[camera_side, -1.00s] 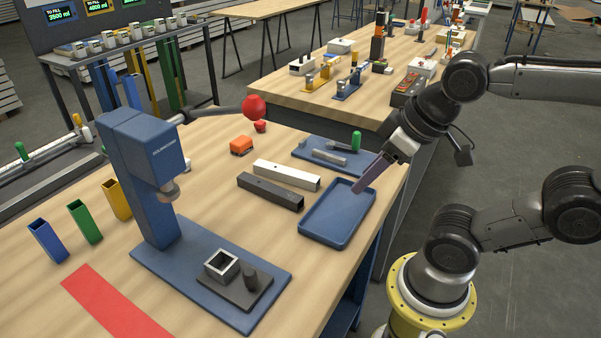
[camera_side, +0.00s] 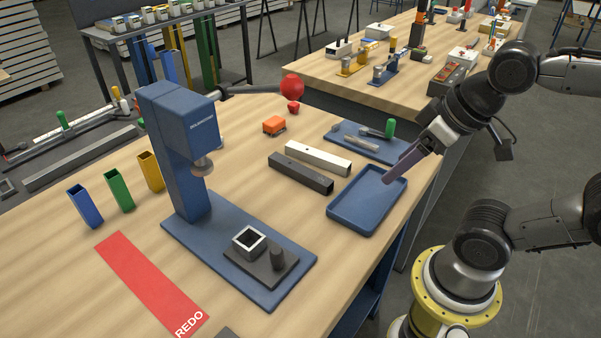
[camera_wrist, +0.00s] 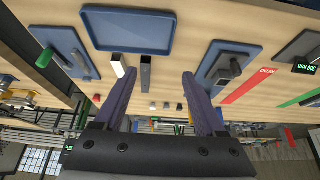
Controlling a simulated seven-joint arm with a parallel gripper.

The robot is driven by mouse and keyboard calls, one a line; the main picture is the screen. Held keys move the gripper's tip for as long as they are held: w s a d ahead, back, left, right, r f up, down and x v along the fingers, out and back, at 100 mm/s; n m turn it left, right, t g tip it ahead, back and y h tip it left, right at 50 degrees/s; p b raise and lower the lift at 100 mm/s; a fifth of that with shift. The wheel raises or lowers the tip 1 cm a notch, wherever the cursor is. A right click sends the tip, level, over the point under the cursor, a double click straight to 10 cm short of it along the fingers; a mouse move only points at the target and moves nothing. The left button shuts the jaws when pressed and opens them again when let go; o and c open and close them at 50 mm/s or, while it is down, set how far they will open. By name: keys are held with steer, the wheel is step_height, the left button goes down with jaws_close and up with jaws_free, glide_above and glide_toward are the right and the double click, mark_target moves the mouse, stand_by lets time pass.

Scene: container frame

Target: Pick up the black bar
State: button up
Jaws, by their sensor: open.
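The black bar (camera_side: 300,174) lies on the wooden table in the side view, beside and parallel to a white bar (camera_side: 318,158). In the wrist view the black bar (camera_wrist: 145,75) shows end-on between my two fingers, farther off, with the white bar (camera_wrist: 118,67) to its left. My gripper (camera_side: 386,181) is open and empty, held above the blue tray to the right of the bars. Its two purple fingers (camera_wrist: 159,74) stand wide apart in the wrist view. Nothing touches the black bar except the table.
The empty blue tray (camera_side: 337,220) lies near the table's right edge. A second tray with tools (camera_side: 345,128) is behind it. A blue press (camera_side: 185,140) with a red-knobbed lever stands left of the bars. An orange block (camera_side: 274,125) lies behind them. Space in front of the bars is clear.

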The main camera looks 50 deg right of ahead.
steer(key=g, duration=0.1)
glide_above(321, 179)
steer(key=s, duration=0.3)
step_height(321, 179, down, 10)
steer(key=shift+s+a+r, duration=0.1)
steer(key=shift+s+a, duration=0.05)
steer(key=shift+x, duration=2.95)
steer(key=shift+r, duration=0.1)
jaws_close()
